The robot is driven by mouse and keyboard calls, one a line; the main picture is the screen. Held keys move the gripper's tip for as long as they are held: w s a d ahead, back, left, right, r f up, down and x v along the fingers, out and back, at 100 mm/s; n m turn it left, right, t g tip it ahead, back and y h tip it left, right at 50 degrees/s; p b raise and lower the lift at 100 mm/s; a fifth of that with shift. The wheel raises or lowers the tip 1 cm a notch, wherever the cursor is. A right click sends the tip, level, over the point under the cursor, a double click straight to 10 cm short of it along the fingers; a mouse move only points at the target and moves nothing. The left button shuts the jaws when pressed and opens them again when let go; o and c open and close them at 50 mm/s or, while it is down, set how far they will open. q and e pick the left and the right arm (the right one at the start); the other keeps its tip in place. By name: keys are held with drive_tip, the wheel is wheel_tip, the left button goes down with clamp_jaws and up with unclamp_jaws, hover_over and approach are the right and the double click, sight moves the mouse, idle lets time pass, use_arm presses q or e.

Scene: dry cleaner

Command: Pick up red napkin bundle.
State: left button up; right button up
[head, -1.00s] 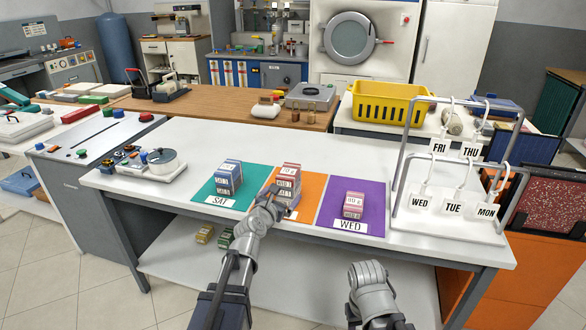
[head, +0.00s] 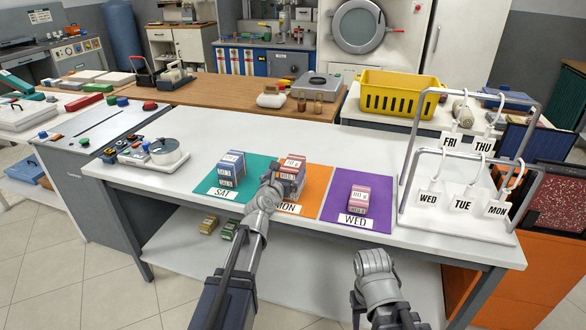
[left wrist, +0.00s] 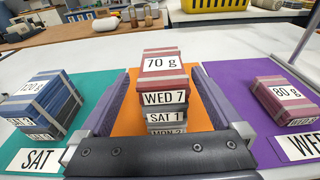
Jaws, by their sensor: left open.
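A red napkin bundle (head: 292,164) tops the stack on the orange MON mat (head: 314,189). In the left wrist view this bundle (left wrist: 164,72) reads "70 g" and "WED 7"; grey bundles (left wrist: 166,117) lie under it. My left gripper (head: 271,184) is open at the stack's near left side. In its wrist view the fingers stand left and right of the stack, with nothing gripped. Another red bundle stack (head: 358,199), marked "80 g" on top, sits on the purple WED mat (head: 338,216). My right gripper (head: 374,268) hangs before the table's front edge; its jaws are unclear.
A blue-grey bundle stack (head: 231,168) sits on the teal SAT mat (head: 205,184), close left of my left gripper. A hanger rack with day tags (head: 463,203) stands at the right. Small bundles (head: 209,225) lie on the lower shelf. The table behind the mats is clear.

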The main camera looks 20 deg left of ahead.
sight(293, 166)
use_arm(q)
drive_tip(key=w, duration=0.3)
drive_tip(key=w+f+b, duration=0.1)
drive_tip(key=w, duration=0.1)
drive_tip(key=shift+d+f, duration=0.1)
drive_tip(key=shift+d, duration=0.15)
drive_tip(key=shift+c, duration=0.6)
drive_tip(key=c, duration=1.1)
drive_tip(key=shift+c, duration=0.2)
wheel_tip(293, 166, up, 10)
drive_tip(key=p, duration=1)
